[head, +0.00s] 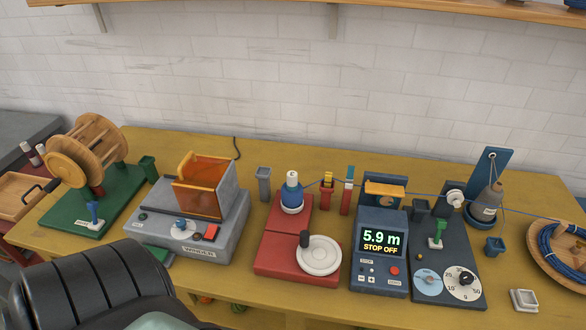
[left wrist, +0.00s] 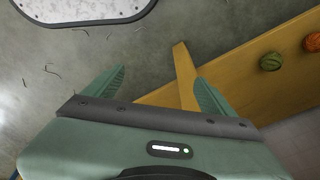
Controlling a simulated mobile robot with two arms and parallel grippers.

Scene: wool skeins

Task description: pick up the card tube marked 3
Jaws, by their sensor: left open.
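No card tube with a readable 3 shows. Two small pale and dark red tube-like pieces (head: 34,155) stand at the far left in the head view, too small to read. A pale tube top with a dark mark I cannot read (head: 292,177) rises from the blue wool (head: 292,195) on the red winder. My left gripper (left wrist: 161,75) is open and empty in the left wrist view, with bare floor and a wooden table leg beyond its fingers. In the head view my left arm fills the bottom left and its fingers are out of frame. My right gripper is not in view.
The yellow bench (head: 215,292) carries a wooden reel on a green base (head: 75,205), a grey machine with an orange flap (head: 200,237), a blue meter (head: 380,245) and a dark dial panel (head: 445,255). A blue coil (head: 560,245) lies right. Wool balls (left wrist: 271,61) sit low down.

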